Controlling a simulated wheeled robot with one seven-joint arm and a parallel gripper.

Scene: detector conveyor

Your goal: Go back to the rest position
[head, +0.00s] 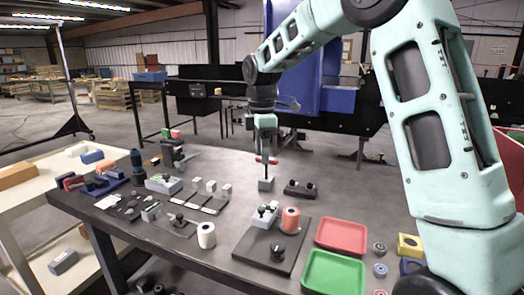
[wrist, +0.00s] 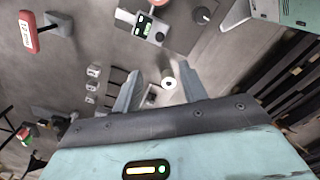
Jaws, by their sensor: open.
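My gripper (head: 265,148) hangs pointing down over the back middle of the dark table (head: 345,205) in the head view, with my arm reaching from the right. In the wrist view its two fingers (wrist: 161,72) are spread apart, with nothing held between them. A white roll (wrist: 168,83) shows in the gap, below on the table; it also stands near the front edge in the head view (head: 206,235). A grey block (head: 266,185) lies in line beneath my gripper in the head view; whether they touch is hard to tell.
Red (head: 341,234) and green (head: 333,274) trays are to the right. White blocks (head: 211,186) and other parts crowd the left.

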